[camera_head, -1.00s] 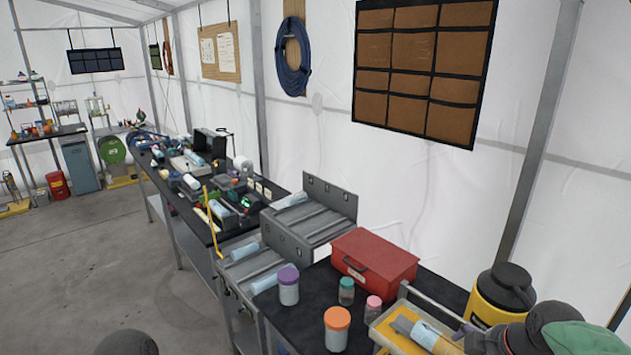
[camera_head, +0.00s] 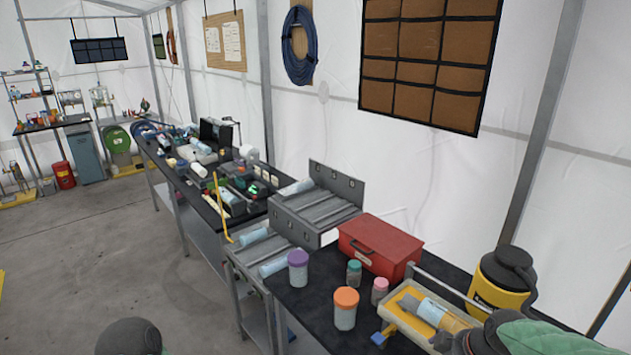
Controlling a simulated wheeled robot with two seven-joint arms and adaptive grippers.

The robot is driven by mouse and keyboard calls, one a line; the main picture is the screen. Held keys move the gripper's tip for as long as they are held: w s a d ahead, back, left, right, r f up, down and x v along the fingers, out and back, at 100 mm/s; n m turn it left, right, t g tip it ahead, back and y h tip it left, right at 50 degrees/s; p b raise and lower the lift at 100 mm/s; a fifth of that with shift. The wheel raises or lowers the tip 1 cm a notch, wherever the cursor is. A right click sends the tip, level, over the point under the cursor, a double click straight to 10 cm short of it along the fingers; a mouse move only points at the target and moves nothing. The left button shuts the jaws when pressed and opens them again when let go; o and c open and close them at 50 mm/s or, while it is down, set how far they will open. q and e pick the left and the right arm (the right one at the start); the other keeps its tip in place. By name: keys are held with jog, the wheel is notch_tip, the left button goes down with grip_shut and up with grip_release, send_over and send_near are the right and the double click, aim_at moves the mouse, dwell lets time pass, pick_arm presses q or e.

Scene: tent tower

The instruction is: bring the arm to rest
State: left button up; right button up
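My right arm comes in at the bottom right, with a green cover and dark joints. Its dark end, my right gripper (camera_head: 452,340), is beside the front right of a pale tray (camera_head: 392,318) and partly cut off by the frame. I cannot make out its fingers or see whether it holds anything. A light-blue and grey cylinder (camera_head: 432,312) lies in the tray on yellow lining. A dark rounded part of my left arm shows at the bottom left; my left gripper is out of view.
The black-topped table holds a red toolbox (camera_head: 380,246), an orange-lidded jar (camera_head: 345,308), a purple-lidded jar (camera_head: 298,268) and two small jars. A yellow-and-black container (camera_head: 503,282) stands at the right. A grey rack (camera_head: 318,205) and cluttered bench (camera_head: 205,190) lie beyond. Floor at left is clear.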

jog(key=s+a+f+m+g, duration=0.1)
jog(key=a+f+m, duration=0.15)
jog(key=f, duration=0.45)
jog(key=s+a+f+m+y, duration=0.1)
jog(key=a+f, duration=0.3)
jog(key=f, duration=0.3)
jog(key=s+a+f+m+g, duration=0.1)
jog(key=a+f, duration=0.2)
jog(key=f, duration=0.4)
jog(key=s+a+f+m+g, duration=0.2)
jog(key=s+a+f+m, duration=0.45)
jog(key=s+f, duration=0.65)
notch_tip(320, 180, down, 6)
jog(key=a+n+b, duration=0.1)
jog(key=b, duration=0.5)
jog(key=shift+w+a+f+y+b, duration=0.15)
jog(key=shift+w+a+y+b, duration=0.1)
jog(key=shift+a+y+b, duration=0.05)
